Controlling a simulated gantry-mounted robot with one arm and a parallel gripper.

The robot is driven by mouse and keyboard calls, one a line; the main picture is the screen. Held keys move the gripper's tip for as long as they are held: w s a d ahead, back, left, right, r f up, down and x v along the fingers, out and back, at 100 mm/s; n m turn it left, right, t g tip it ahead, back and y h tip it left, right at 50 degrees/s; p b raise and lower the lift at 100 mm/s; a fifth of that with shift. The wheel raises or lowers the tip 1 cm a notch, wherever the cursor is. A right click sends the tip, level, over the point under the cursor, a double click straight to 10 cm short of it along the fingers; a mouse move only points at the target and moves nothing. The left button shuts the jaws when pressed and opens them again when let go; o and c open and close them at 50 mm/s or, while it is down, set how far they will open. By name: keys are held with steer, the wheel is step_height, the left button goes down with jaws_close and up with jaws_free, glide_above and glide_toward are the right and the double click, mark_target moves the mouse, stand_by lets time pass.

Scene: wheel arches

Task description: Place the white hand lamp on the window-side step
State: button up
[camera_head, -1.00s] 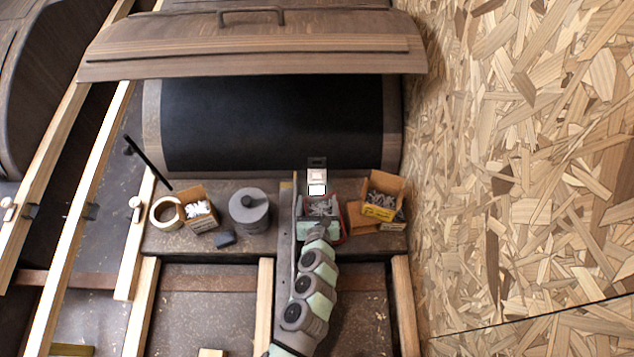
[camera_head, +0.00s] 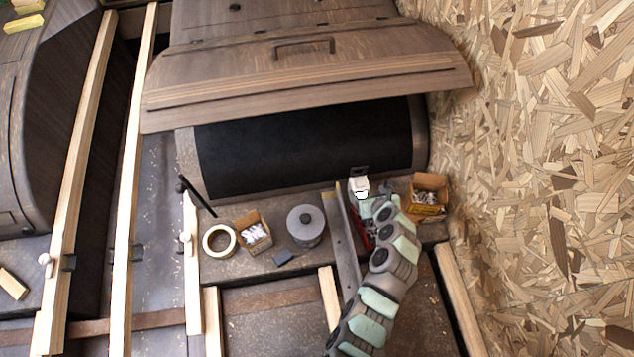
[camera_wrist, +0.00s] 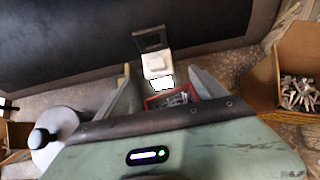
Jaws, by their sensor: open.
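The white hand lamp (camera_head: 359,185), a small white block with a dark hook or flap at its far end, is on the step below the black panel. It also shows in the wrist view (camera_wrist: 157,66), with a bright white near face. My gripper (camera_head: 366,203) is right by the lamp's near side; its open fingers (camera_wrist: 160,78) point at the lamp, which appears between and just beyond their tips. I cannot tell whether they touch it. The step (camera_head: 232,270) runs along the foot of the wheel arch; I cannot tell whether it is the window-side one.
A red tray of metal pieces (camera_wrist: 168,101) lies below the fingers. A cardboard box (camera_head: 428,190) stands to the right. A grey round tin (camera_head: 305,226), a tape roll (camera_head: 219,241), another box (camera_head: 253,233) and a dark block (camera_head: 284,257) stand left. Wooden battens (camera_head: 128,180) cross the left.

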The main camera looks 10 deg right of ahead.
mark_target(361, 188)
steer(key=b+x, duration=0.1)
steer(key=x, duration=0.1)
steer(key=b+x, duration=0.1)
steer(key=x, duration=0.2)
steer(key=shift+s+d+f, duration=0.1)
steer(key=shift+d, duration=0.15)
steer(key=b+x, duration=0.1)
steer(key=x, duration=0.1)
steer(key=a+b+x, duration=0.1)
steer(key=b+x, duration=0.1)
steer(key=x, duration=0.1)
steer(key=shift+s, duration=0.15)
steer(key=shift+w+f, duration=0.25)
steer(key=shift+w, duration=0.15)
steer(key=shift+c, duration=0.6)
jaws_close()
